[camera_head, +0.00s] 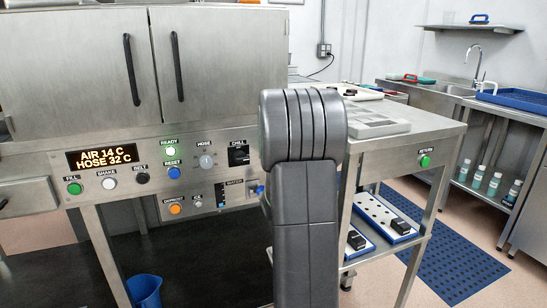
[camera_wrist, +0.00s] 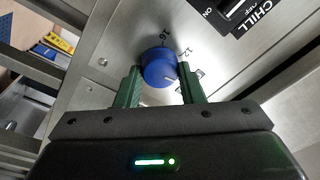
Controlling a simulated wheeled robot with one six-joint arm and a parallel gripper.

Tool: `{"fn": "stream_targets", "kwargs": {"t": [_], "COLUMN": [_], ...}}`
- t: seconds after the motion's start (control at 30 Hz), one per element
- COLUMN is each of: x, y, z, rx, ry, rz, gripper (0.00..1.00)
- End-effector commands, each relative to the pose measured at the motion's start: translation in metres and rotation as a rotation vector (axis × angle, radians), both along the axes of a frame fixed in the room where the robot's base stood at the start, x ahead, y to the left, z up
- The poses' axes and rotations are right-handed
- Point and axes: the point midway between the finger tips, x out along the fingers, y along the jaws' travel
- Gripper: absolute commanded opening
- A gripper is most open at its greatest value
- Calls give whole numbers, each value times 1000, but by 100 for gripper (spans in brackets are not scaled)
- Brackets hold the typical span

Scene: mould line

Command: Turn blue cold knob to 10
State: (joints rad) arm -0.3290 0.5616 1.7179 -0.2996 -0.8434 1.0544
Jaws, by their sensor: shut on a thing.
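The blue cold knob (camera_wrist: 157,65) sits on the steel panel in the wrist view. The printed numbers 16 and 12 show beside it. A white pointer line shows on the knob's face, toward the lower right; which mark it meets is unclear. My gripper (camera_wrist: 160,84) is shut on the knob, one green finger on each side. In the head view, only a bit of blue at the knob (camera_head: 260,190) shows, at the left edge of my arm, which hides most of my gripper.
The display (camera_head: 101,157) reads AIR 14 C and HOSE 32 C. The CHILL switch (camera_head: 239,154) is above the knob, the HOSE knob (camera_head: 207,161) to its left. A side table (camera_head: 400,145) with a green RETURN button (camera_head: 424,161) stands on the right.

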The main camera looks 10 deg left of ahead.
Motion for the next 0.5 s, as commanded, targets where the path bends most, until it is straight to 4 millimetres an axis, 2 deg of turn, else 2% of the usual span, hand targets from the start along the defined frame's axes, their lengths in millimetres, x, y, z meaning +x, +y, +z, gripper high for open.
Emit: {"fn": "stream_targets", "kwargs": {"t": [0.5], "x": [0], "y": [0], "z": [-2], "rx": [130], "ry": [91], "rz": [-1], "gripper": [12]}}
